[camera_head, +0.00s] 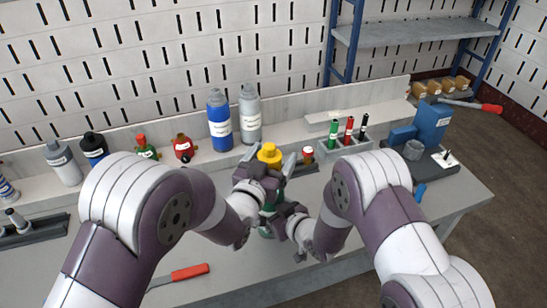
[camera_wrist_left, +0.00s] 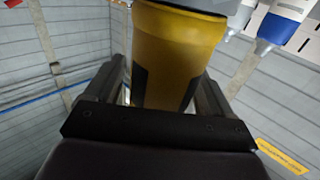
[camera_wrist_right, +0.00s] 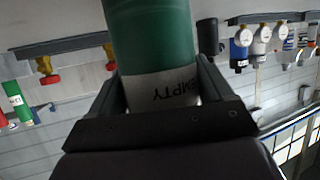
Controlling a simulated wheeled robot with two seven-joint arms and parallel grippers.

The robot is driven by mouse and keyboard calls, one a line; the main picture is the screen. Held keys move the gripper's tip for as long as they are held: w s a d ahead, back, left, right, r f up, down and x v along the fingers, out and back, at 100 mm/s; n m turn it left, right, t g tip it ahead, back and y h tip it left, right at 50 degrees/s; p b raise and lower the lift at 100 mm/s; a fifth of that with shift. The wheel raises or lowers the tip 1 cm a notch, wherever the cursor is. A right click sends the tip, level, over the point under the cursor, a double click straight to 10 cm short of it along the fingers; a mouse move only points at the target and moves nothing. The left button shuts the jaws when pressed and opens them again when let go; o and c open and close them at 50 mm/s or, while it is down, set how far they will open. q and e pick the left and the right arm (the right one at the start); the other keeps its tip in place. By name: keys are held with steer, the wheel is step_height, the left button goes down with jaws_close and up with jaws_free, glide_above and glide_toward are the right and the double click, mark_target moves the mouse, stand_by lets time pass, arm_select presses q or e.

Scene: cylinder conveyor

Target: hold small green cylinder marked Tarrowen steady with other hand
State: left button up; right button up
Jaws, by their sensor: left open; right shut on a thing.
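A green cylinder (camera_wrist_right: 150,35) with a white label reading "EMPTY" is between the fingers of my right gripper (camera_wrist_right: 157,85), which is shut on it. No Tarrowen marking is readable.
Blue (camera_head: 219,122) and grey (camera_head: 250,115) cylinders stand at the back. A rack (camera_head: 343,149) holds small green, red and black cylinders to the right, near a blue box (camera_head: 431,122). A red-handled tool (camera_head: 190,272) lies at the front left.

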arm_select(q)
steer(key=shift+a+y, duration=0.1)
steer(key=shift+y, duration=0.2)
steer(key=n+t+y, duration=0.1)
steer(key=n+y, duration=0.3)
steer(key=y, duration=0.1)
steer(key=shift+y, duration=0.4)
steer(key=shift+a+n+y, duration=0.2)
steer(key=shift+n+y, duration=0.35)
steer(key=shift+y, duration=0.3)
steer(key=shift+a+n+y, duration=0.2)
steer(key=shift+n+y, duration=0.35)
steer(key=shift+y, duration=0.3)
steer(key=shift+w, duration=0.1)
steer(key=c, duration=1.3)
steer(key=shift+o, duration=0.2)
steer(key=shift+h, duration=0.5)
steer(key=o, duration=0.9)
steer(key=shift+m+h, duration=0.8)
steer(key=shift+h, duration=0.1)
steer(key=shift+c, duration=0.2)
steer(key=o, duration=0.5)
steer(key=shift+d, duration=0.1)
